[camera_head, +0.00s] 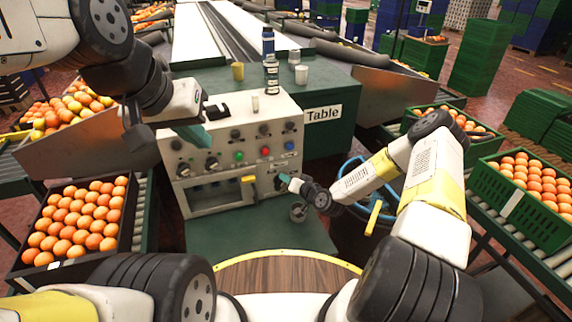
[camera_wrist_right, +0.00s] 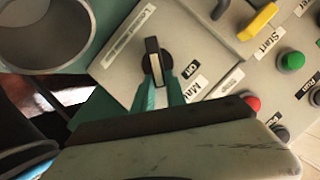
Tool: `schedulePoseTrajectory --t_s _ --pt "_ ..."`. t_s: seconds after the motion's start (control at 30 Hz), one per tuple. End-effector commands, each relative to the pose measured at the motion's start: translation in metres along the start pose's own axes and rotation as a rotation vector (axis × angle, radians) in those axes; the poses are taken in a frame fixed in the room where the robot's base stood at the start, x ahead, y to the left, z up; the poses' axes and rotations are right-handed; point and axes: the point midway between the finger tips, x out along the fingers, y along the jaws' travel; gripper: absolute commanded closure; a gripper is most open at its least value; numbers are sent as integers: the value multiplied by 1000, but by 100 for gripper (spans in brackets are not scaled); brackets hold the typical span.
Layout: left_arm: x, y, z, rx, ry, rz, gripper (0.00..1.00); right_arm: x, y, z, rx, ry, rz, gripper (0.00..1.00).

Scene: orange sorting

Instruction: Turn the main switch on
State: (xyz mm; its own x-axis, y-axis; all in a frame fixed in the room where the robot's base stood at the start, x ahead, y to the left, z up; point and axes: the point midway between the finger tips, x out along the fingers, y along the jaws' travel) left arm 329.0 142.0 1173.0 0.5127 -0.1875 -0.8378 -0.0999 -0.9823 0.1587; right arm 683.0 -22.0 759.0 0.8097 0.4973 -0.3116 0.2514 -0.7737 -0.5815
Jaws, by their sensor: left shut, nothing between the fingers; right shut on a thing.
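The main switch (camera_wrist_right: 152,60) is a black rotary knob with a pale stripe on the control panel. In the head view my right gripper (camera_head: 284,178) is at the lower right of the panel box (camera_head: 220,128), largely covering the switch. My left gripper (camera_head: 196,136) is shut and empty, in front of the panel's upper left.
A yellow lever (camera_head: 248,179) and green (camera_head: 239,155) and red (camera_head: 265,151) buttons are near the switch. A metal cup (camera_head: 298,212) stands just below my right gripper. Bottles (camera_head: 271,75) and cups stand behind the panel. Orange crates (camera_head: 122,236) flank both sides.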

Motion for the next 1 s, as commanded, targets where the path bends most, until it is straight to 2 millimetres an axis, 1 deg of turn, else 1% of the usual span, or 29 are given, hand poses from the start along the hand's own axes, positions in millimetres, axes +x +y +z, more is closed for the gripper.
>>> schedulePoseTrajectory --t_s 0.27,0.3,0.4,0.67,0.77,0.87,1.0 --pt "0 0 0 0 0 0 100 0 1 0 0 0 1 100" --pt "0 0 0 0 0 0 100 0 1 0 0 0 2 80" --pt "0 0 0 0 0 0 100 0 1 0 0 0 1 62" --pt "0 0 0 0 0 0 100 0 0 0 0 0 1 62" --pt "0 0 0 0 0 0 100 -4 1 0 -1 0 1 62" --pt "0 0 0 0 0 0 100 -15 0 -1 -1 0 1 62" --pt "0 0 0 0 0 0 100 -40 1 -1 0 0 3 62"
